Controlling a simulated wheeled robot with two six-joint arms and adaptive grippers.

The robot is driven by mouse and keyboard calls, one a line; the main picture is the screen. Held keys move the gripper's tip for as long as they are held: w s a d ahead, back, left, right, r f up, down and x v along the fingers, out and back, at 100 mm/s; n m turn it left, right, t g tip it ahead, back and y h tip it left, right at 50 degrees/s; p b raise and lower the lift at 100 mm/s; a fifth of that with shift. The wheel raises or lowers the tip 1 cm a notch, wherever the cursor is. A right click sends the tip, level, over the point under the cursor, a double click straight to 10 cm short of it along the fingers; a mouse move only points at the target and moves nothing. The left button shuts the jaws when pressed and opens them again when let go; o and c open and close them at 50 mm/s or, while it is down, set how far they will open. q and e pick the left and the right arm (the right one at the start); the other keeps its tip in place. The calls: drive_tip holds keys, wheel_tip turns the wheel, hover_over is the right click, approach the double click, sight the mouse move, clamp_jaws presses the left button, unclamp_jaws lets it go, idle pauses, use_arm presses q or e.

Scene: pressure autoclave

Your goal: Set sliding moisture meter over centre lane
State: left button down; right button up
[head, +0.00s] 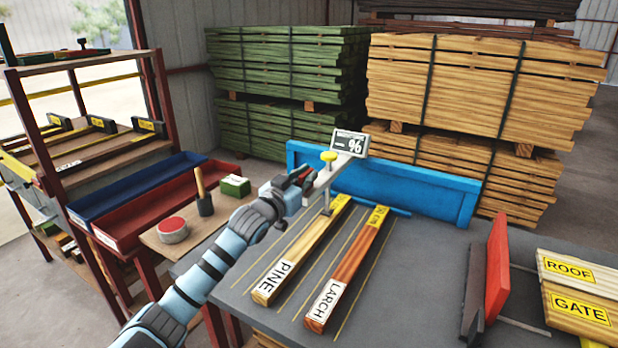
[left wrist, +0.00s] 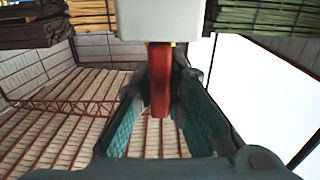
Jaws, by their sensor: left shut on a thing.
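The moisture meter has a display (head: 349,143) reading "- %" and a yellow knob (head: 329,156). Its post (head: 326,200) comes down near the far end of the plank labelled PINE (head: 297,255). A plank labelled LARCH (head: 348,268) lies to the right of it, with thin yellow lane lines around the planks. My left gripper (head: 300,183) is at the meter's left side, shut on its red handle. The left wrist view shows the red handle (left wrist: 160,80) between the fingers, below a pale housing (left wrist: 160,20). Whether the meter's tip touches wood cannot be told. My right gripper is not in view.
A blue backstop (head: 400,190) runs behind the planks. A red and grey upright (head: 495,265) and boards labelled ROOF and GATE (head: 580,290) are at right. A red tin (head: 173,230), a brush (head: 204,200) and a green box (head: 235,186) stand at left.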

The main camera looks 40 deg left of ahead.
use_arm(q)
drive_tip(key=c, duration=1.6)
unclamp_jaws()
drive_tip(key=shift+c, duration=0.2)
drive_tip(key=shift+s, duration=0.25)
drive_tip(key=s, duration=0.6)
drive_tip(key=shift+d, duration=0.4)
drive_tip(key=shift+s+d, duration=0.2)
drive_tip(key=shift+s, duration=0.3)
drive_tip(key=shift+w, duration=0.1)
